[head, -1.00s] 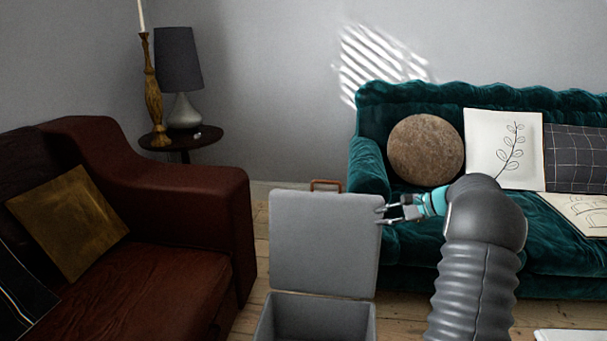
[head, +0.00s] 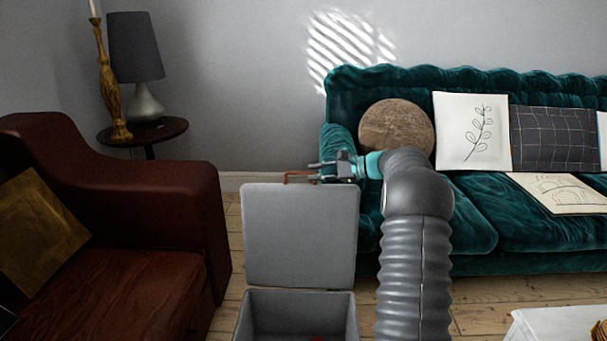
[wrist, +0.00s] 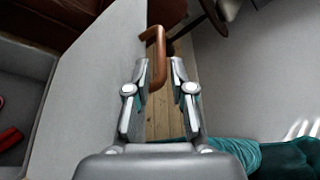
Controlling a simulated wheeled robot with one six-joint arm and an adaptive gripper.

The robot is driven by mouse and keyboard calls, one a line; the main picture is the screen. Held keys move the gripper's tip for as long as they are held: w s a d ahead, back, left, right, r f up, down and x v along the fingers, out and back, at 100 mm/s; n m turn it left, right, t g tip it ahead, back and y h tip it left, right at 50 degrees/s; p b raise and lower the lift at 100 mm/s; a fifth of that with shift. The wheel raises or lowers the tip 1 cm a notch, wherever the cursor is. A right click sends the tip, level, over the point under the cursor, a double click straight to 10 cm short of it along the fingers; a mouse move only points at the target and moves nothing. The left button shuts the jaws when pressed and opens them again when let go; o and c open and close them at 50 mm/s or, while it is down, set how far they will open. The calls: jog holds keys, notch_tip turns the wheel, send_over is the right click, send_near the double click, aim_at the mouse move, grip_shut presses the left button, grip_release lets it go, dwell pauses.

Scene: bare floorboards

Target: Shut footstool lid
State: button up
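The grey footstool has its lid (head: 300,236) standing upright, open at the back of the box (head: 338,316). A brown handle (head: 300,177) sticks out from the lid's top edge. My gripper (head: 314,172) is at the lid's top edge, beside the handle. In the wrist view the lid (wrist: 95,90) is left of my gripper (wrist: 158,68), and the handle (wrist: 158,55) lies between the open fingers. I see a gap between the fingers and cannot tell whether either touches the handle. Something red (wrist: 10,138) lies inside the box.
A dark red armchair (head: 110,235) stands left of the footstool, and a teal sofa (head: 470,215) behind to the right. A side table (head: 150,131) with a lamp is at the back left. A white table (head: 545,325) is at the lower right. Floorboards between are bare.

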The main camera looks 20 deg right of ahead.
aim_at(306, 173)
jog(key=shift+x, duration=2.55)
grip_shut()
